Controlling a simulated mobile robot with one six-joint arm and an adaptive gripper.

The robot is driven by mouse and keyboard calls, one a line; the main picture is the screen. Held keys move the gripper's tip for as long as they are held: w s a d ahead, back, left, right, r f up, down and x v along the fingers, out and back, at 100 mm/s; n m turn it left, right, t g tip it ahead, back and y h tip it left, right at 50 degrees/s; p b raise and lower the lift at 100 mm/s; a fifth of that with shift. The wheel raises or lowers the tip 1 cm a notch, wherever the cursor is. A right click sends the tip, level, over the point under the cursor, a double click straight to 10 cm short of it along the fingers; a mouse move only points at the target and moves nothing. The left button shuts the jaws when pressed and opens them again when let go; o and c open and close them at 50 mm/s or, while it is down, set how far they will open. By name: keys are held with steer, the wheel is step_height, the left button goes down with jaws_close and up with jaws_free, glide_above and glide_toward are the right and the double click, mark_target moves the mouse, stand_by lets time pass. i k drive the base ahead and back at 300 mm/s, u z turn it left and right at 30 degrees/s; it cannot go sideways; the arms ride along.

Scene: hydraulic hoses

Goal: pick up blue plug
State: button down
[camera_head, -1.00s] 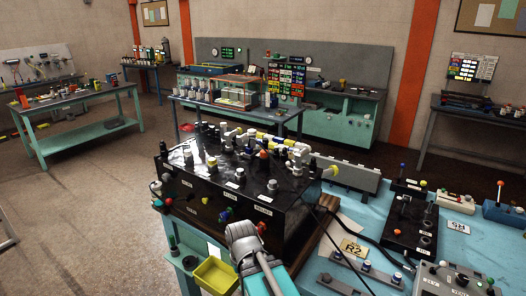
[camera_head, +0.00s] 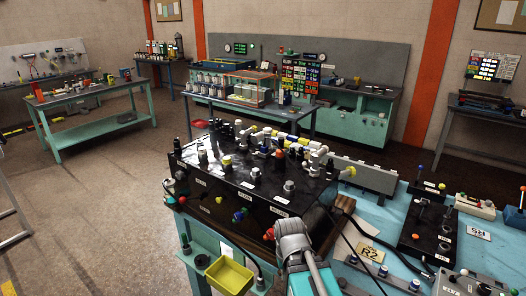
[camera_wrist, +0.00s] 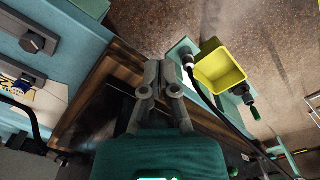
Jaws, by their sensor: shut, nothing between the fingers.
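A small blue plug (camera_head: 238,215) sticks out of the front face of the black hydraulic box (camera_head: 215,209), between a green plug (camera_head: 219,200) and a red one (camera_head: 269,233). I cannot make out the blue plug in the wrist view. My gripper (camera_wrist: 161,68) is shut and empty in the wrist view, above the wooden edge beneath the box.
A yellow bin (camera_head: 229,275) hangs at the front of the stand, and shows beside my gripper in the wrist view (camera_wrist: 221,65). A black hose runs near it. The blue bench (camera_head: 395,205) at right holds fittings and panels. Open floor lies left.

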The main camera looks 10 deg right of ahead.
mark_target(264, 148)
steer(key=k, duration=0.65)
steer(key=u, duration=0.25)
steer(key=i, duration=0.45)
steer(key=u, duration=0.6)
steer(key=i, duration=0.9)
steer(key=z, duration=0.1)
